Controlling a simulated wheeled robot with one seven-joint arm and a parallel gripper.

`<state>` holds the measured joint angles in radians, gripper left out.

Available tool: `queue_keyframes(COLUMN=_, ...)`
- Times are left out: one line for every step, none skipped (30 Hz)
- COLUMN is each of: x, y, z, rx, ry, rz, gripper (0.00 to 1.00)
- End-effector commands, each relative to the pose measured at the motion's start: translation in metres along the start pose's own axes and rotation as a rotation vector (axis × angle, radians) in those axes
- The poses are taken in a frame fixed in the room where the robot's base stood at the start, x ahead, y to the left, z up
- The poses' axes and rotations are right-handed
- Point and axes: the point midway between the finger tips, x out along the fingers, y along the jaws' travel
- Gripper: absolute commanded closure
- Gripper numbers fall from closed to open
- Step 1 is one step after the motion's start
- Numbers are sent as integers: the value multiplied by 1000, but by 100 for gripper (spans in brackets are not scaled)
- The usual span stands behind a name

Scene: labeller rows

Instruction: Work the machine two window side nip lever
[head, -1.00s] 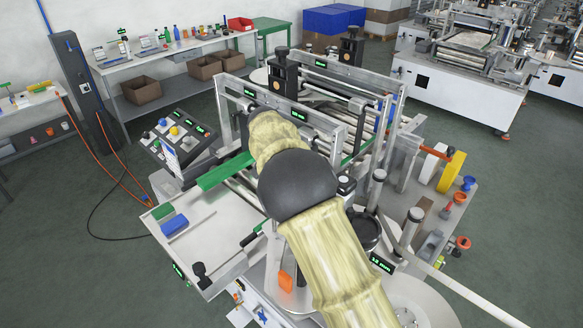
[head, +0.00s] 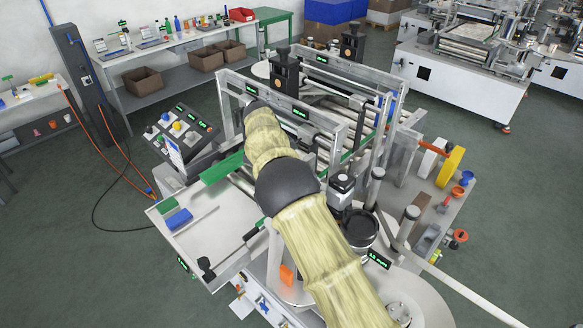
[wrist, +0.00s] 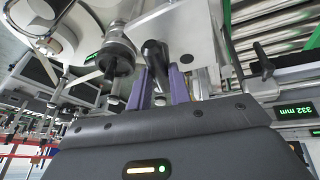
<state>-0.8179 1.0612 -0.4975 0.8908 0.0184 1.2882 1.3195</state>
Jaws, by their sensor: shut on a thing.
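In the wrist view my gripper (wrist: 160,84) has its two purple fingers closed around a black cylindrical handle (wrist: 154,54), which stands up between them. The handle sits beside a bright metal plate (wrist: 192,42) of the machine. I take it for the nip lever; its pivot is hidden by the fingers and the gripper body. In the head view my sleeved arm reaches over the labelling machine (head: 190,228) and hides the gripper and the handle. No label in view names the machine number.
Metal rollers (wrist: 275,45) lie right of the gripper in the wrist view. In the head view a control panel (head: 184,130) stands left of the machine, and a black round post (head: 360,226) is close right of my arm. A workbench (head: 185,55) stands behind.

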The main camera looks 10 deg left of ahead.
Motion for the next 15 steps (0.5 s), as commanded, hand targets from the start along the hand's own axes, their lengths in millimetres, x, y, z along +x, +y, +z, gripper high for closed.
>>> queue_keyframes(x=-1, y=0, z=-1, rx=2, ry=1, rz=-3, gripper=100)
queue_keyframes(x=-1, y=0, z=-1, rx=1, ry=1, rz=-3, gripper=100)
queue_keyframes(x=-1, y=0, z=-1, rx=1, ry=1, rz=-3, gripper=100)
queue_keyframes(x=-1, y=0, z=-1, rx=1, ry=1, rz=-3, gripper=100)
queue_keyframes(x=-1, y=0, z=-1, rx=1, ry=1, rz=-3, gripper=100)
queue_keyframes(x=-1, y=0, z=-1, rx=0, ry=1, rz=-3, gripper=100)
queue_keyframes(x=-1, y=0, z=-1, rx=0, ry=1, rz=-3, gripper=100)
queue_keyframes(x=-1, y=0, z=-1, rx=0, ry=1, rz=-3, gripper=76)
queue_keyframes(x=-1, y=0, z=-1, rx=0, ry=1, rz=-3, gripper=68)
queue_keyframes(x=-1, y=0, z=-1, rx=0, ry=1, rz=-3, gripper=62)
queue_keyframes(x=-1, y=0, z=-1, rx=-1, ry=1, rz=-3, gripper=59)
queue_keyframes(x=-1, y=0, z=-1, rx=-1, ry=1, rz=-3, gripper=59)
queue_keyframes(x=-1, y=0, z=-1, rx=-1, ry=1, rz=-3, gripper=59)
queue_keyframes(x=-1, y=0, z=0, rx=-1, ry=1, rz=-2, gripper=59)
queue_keyframes(x=0, y=0, z=0, rx=-1, ry=1, rz=-2, gripper=59)
